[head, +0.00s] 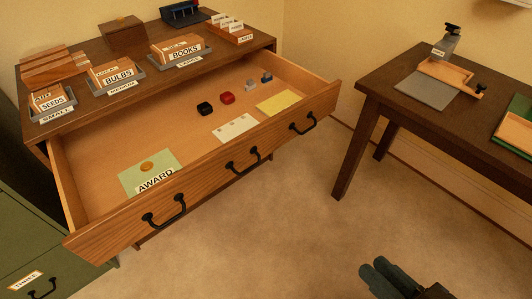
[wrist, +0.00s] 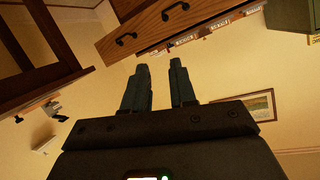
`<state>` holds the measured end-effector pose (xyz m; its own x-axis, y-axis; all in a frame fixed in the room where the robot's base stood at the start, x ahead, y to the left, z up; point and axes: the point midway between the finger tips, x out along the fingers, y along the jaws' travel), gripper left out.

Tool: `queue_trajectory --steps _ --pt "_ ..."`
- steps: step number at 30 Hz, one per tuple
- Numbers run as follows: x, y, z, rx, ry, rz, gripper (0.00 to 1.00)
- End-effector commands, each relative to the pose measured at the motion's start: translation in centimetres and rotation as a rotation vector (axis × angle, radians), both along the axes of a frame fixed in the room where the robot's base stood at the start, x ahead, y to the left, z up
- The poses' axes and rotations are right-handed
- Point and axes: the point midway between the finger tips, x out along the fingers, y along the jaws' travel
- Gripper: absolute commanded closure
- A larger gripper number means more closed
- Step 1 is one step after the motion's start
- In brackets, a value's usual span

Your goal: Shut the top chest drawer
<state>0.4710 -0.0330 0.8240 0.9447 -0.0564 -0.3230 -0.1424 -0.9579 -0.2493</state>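The top chest drawer (head: 207,179) is pulled well out of the wooden chest (head: 133,55) in the head view. Its front carries three dark handles (head: 243,160). Inside lie an award card (head: 150,172), a white card (head: 234,128), a yellow pad (head: 279,102) and small black, red and grey items. The drawer front also shows at the top of the wrist view (wrist: 150,33). My gripper (head: 384,274) is at the bottom right of the head view, well apart from the drawer. In the wrist view its fingers (wrist: 160,70) are spread with nothing between them.
Labelled card trays, such as BULBS (head: 116,74) and BOOKS (head: 180,51), stand on the chest top. A green cabinet (head: 38,245) stands at the left. A wooden table (head: 425,108) with trays stands at the right. Bare carpet (head: 270,230) lies before the drawer.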

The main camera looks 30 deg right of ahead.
Motion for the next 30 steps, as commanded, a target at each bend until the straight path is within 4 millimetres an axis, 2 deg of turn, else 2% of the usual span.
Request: queue_trajectory --steps 1,6,8,13,18,21,24,30 --pt "1.8 -0.9 -1.9 0.062 -0.001 -0.032 0.79" --pt "7.1 -3.4 -6.5 0.314 0.021 -0.132 0.95" --pt "9.2 -4.1 -7.8 0.408 0.025 -0.162 1.0" --pt "15.4 -6.1 -10.2 0.681 0.03 -0.223 1.0" --pt "21.6 -7.6 -10.6 0.955 0.029 -0.246 1.0" --pt "24.4 -8.1 -10.1 1.085 0.028 -0.242 1.0" --pt "26.2 -8.4 -9.6 1.172 0.031 -0.233 1.0" --pt "27.8 -8.5 -9.2 1.237 0.035 -0.223 1.0"
